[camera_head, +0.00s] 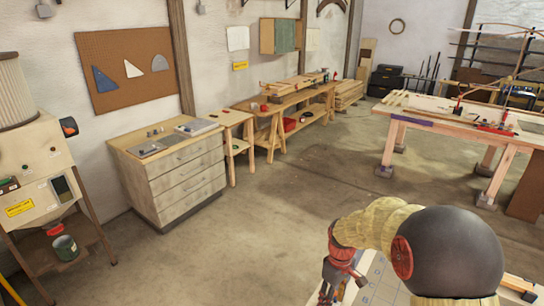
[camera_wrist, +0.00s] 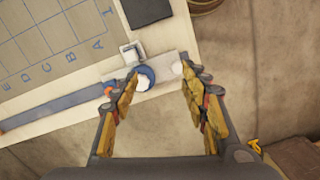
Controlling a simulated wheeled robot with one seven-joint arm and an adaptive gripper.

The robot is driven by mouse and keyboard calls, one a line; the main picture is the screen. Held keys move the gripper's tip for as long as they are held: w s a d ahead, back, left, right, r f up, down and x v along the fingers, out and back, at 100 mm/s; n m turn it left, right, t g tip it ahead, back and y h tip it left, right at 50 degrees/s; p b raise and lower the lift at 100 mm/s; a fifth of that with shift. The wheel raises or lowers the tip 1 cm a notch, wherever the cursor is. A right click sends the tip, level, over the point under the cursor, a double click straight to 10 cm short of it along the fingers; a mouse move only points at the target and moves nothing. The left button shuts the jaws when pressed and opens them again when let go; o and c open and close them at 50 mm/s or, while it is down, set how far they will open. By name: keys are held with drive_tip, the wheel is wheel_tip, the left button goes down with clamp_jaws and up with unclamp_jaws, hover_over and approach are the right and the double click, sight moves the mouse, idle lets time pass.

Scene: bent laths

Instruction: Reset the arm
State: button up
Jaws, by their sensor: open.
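My gripper (camera_wrist: 160,105) is open and empty in the wrist view, its two yellow-padded fingers spread wide. Between and beyond the fingertips is the edge of a pale board with a lettered grid (camera_wrist: 62,38). A small round blue-rimmed piece with a white top (camera_wrist: 145,78) lies close to the left fingertip; I cannot tell whether they touch. In the head view my arm (camera_head: 375,228) bends at the lower right, and my gripper (camera_head: 338,275) points down over the near edge of the gridded board (camera_head: 385,285).
A blue strip (camera_wrist: 55,108) and a dark block (camera_wrist: 146,10) lie on the board. A drawer cabinet (camera_head: 175,180) stands at the left wall, with wooden benches (camera_head: 290,100) behind. A long worktable (camera_head: 440,118) stands at the right. The middle floor (camera_head: 270,215) is clear.

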drive_tip(key=s+r+m+t+b, duration=0.3)
drive_tip(key=s+r, duration=0.5)
drive_tip(key=s, duration=0.4)
drive_tip(key=s+r+m+t+b, duration=0.3)
drive_tip(key=s+r+b, duration=0.3)
drive_tip(key=s, duration=0.6)
drive_tip(key=shift+a+r+m+t, duration=0.15)
drive_tip(key=shift+r+m+t, duration=0.15)
drive_tip(key=shift+r+m, duration=0.65)
